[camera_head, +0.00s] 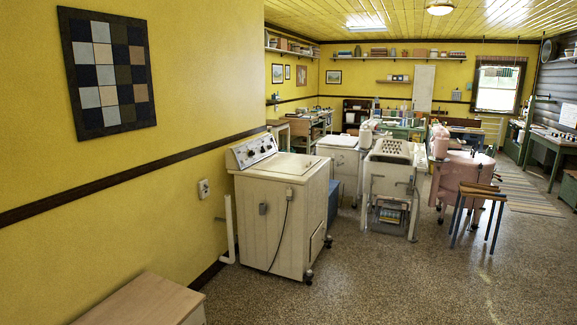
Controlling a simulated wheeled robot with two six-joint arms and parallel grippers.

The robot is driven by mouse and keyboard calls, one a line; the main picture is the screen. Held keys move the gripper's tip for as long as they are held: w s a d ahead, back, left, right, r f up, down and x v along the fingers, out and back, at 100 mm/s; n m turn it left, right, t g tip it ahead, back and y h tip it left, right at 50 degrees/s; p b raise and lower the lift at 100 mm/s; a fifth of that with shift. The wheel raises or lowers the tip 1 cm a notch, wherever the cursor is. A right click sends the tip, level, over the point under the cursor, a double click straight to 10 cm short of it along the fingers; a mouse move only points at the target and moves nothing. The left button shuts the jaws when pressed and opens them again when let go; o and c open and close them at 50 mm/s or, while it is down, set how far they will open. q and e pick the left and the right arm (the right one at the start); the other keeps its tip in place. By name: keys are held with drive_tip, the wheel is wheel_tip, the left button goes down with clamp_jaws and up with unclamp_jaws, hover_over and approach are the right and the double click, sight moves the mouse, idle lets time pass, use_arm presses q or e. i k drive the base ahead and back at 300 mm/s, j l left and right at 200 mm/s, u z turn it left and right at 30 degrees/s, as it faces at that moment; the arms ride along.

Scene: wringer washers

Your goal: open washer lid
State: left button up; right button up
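A cream, boxy washer (277,215) stands against the yellow wall, left of centre in the head view. Its control panel with several dials (254,150) rises at its back left edge. Its flat lid (282,165) on top looks closed. More machines stand behind it: a white one (343,160) and a cream one with a perforated top (391,182). A pink rounded washer (460,172) stands further right. Neither of my grippers shows in this view.
A wooden box or bench top (146,302) is at the lower left. A white pipe (228,230) stands beside the washer. Stools (481,200) stand to the right. The speckled floor (400,285) in front is clear. Tables and shelves line the back.

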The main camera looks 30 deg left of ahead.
sight(292, 165)
drive_tip(key=i+u, duration=0.35)
drive_tip(key=i, duration=3.7)
drive_tip(key=i+u, duration=0.25)
drive_tip(key=i, duration=0.2)
drive_tip(key=i+l+u, duration=0.25)
drive_tip(key=i, duration=0.2)
drive_tip(key=i+l+u, duration=0.2)
drive_tip(key=i, duration=0.2)
drive_tip(key=i+u, duration=0.35)
drive_tip(key=u, duration=0.15)
drive_tip(key=i+l+u, duration=0.25)
drive_tip(key=u, duration=0.2)
drive_tip(key=i+l+u, duration=0.3)
drive_tip(key=u, duration=0.2)
